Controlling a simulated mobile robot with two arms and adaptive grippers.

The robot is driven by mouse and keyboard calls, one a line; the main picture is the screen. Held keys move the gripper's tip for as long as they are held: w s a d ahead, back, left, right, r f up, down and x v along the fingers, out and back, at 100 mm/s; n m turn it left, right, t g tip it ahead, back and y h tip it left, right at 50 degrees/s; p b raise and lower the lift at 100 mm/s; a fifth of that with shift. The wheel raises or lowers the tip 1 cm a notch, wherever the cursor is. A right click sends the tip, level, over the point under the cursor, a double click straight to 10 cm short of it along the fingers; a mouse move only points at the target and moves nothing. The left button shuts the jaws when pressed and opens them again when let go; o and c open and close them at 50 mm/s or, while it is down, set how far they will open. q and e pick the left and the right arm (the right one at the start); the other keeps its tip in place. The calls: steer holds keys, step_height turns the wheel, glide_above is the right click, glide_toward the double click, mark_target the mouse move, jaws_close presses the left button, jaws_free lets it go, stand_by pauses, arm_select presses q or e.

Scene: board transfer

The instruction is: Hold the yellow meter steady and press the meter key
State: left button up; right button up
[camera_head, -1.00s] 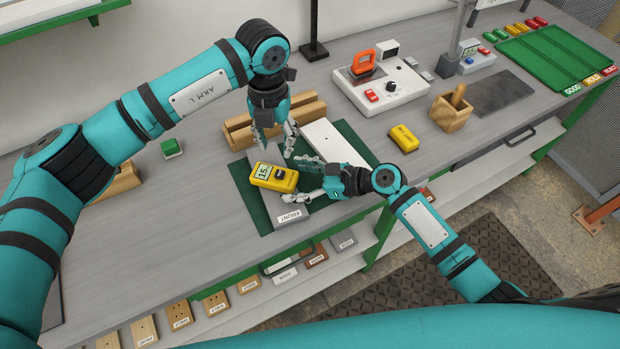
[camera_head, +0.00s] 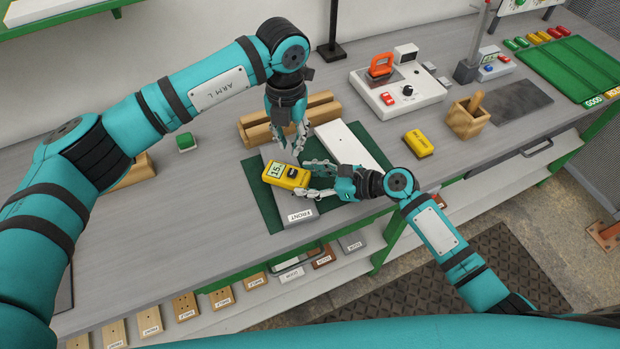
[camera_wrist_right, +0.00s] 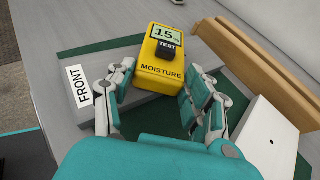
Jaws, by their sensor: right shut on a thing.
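The yellow meter (camera_head: 280,176) lies on the grey board marked FRONT (camera_head: 301,214). In the right wrist view the meter (camera_wrist_right: 163,62) shows the label MOISTURE, a screen reading 15% and a black key marked TEST (camera_wrist_right: 166,48). My right gripper (camera_head: 304,177) is shut on the end of the meter nearest it, one finger on each side; it also shows in the right wrist view (camera_wrist_right: 160,78). My left gripper (camera_head: 284,151) points down behind the meter with its fingers apart and empty. It is not visible in the right wrist view.
A green mat (camera_head: 257,201) lies under the board. A wooden rack (camera_head: 265,130) and a white board (camera_head: 345,142) are close behind and right. A yellow block (camera_head: 418,144), a wooden holder (camera_head: 466,122) and a white device (camera_head: 425,92) stand farther right. The left tabletop is mostly clear.

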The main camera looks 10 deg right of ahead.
mark_target(294, 174)
arm_select(q)
jaws_close()
stand_by(0.4)
stand_by(0.7)
steer(key=shift+s+d+r+m+t+h, duration=0.1)
steer(key=shift+r+m+t+h, duration=0.2)
steer(key=shift+m+t+h, duration=1.75)
steer(key=shift+s+r+m+g+h, duration=0.25)
steer(key=shift+m+g+h, duration=0.55)
steer(key=shift+m, duration=3.3)
steer(key=shift+d+r+m+t+h, duration=0.1)
steer(key=shift+r+m+t+h, duration=0.4)
steer(key=shift+m+h, duration=1.7)
steer(key=shift+f+m+y, duration=0.25)
steer(key=shift+m+y, duration=0.6)
steer(key=shift+f, duration=4.35)
